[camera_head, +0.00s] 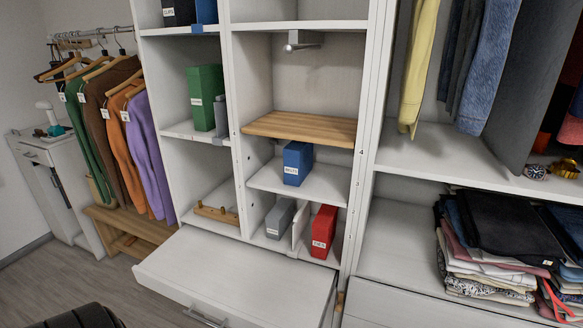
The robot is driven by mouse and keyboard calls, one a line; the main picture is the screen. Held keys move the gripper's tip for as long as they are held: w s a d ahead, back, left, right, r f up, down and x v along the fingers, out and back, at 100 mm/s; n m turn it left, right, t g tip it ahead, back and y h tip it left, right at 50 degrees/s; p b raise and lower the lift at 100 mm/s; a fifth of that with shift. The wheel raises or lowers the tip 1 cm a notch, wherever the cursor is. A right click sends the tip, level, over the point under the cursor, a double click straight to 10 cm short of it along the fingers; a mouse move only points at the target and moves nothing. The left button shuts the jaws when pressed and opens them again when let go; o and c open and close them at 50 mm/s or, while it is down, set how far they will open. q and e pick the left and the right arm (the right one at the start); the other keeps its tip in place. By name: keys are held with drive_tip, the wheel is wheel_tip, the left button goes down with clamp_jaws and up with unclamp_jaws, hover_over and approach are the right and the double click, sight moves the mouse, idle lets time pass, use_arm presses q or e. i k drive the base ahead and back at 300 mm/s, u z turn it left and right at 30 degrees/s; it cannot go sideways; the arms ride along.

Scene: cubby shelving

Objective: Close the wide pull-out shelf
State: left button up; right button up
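A wide white pull-out unit (235,268) with a flat top juts out from the bottom of the cubby shelving, under its two left columns. A metal bar handle (205,318) is on its front, partly cut off by the lower picture edge. A narrower wooden board (300,127) sits in the middle column and sticks out a little past the shelf fronts. Neither of my grippers is in view, and nothing is seen touching the white unit or the wooden board.
Cubbies above hold a green box (205,97), a blue box (297,163), a grey box (280,218) and a red box (323,231). Folded clothes (495,245) lie at right. A wooden bench (130,227) stands left. A dark rounded shape (80,317) is at bottom left.

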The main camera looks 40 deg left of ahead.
sight(234, 283)
drive_tip(key=z, duration=0.55)
drive_tip(key=i, duration=0.95)
drive_tip(key=u, duration=2.25)
